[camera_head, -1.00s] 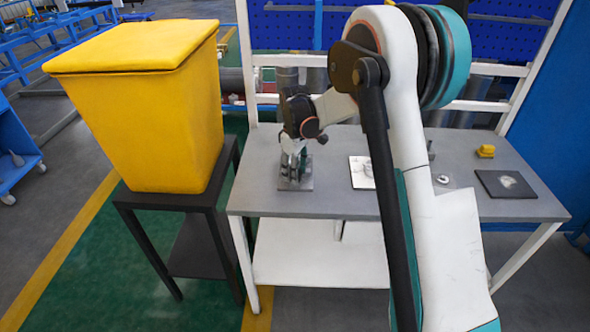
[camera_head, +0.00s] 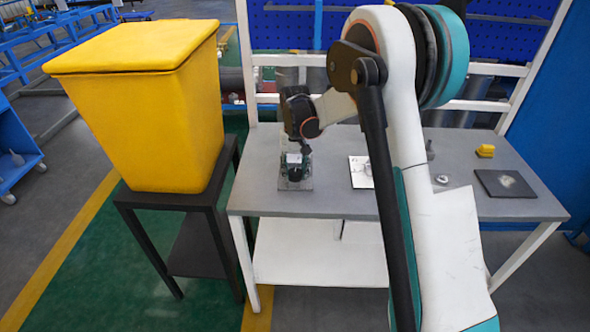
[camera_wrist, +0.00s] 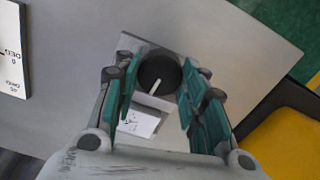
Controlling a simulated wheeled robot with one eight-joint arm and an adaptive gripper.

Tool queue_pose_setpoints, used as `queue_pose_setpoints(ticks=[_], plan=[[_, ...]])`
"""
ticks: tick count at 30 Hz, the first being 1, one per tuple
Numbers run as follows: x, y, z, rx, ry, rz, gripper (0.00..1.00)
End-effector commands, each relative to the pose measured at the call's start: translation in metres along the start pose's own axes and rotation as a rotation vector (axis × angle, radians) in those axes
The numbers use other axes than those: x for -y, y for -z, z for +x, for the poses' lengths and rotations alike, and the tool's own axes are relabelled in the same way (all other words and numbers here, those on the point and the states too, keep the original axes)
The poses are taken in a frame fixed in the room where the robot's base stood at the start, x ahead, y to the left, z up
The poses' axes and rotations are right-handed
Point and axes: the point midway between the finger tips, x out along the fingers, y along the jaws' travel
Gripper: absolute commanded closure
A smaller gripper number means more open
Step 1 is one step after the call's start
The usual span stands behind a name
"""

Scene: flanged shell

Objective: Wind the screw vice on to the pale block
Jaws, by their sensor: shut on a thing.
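My gripper (camera_head: 296,158) points down over the screw vice at the left end of the grey table. In the wrist view its green-padded fingers (camera_wrist: 161,84) are shut on the vice's round black knob (camera_wrist: 158,68), one on each side. A white line on the knob points to the lower left. The vice's light base plate (camera_head: 295,184) shows below my gripper. A whitish, marked patch (camera_wrist: 139,122) shows below the knob in the wrist view; I cannot tell whether it is the pale block. The vice's screw and jaw are hidden.
A white sheet or plate (camera_head: 359,172) lies right of the vice, partly behind my arm. A yellow object (camera_head: 485,151) and a dark plate (camera_head: 507,183) are at the table's right. A tall yellow bin (camera_head: 150,110) stands left of the table.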

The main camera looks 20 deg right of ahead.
Motion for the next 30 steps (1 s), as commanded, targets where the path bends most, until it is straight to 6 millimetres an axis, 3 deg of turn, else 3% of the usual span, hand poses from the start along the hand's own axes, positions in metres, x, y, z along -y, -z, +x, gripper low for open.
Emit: queue_pose_setpoints(ticks=[30], plan=[[-0.0002, 0.0003, -0.0002, -0.001, 0.000, 0.934, 0.85]])
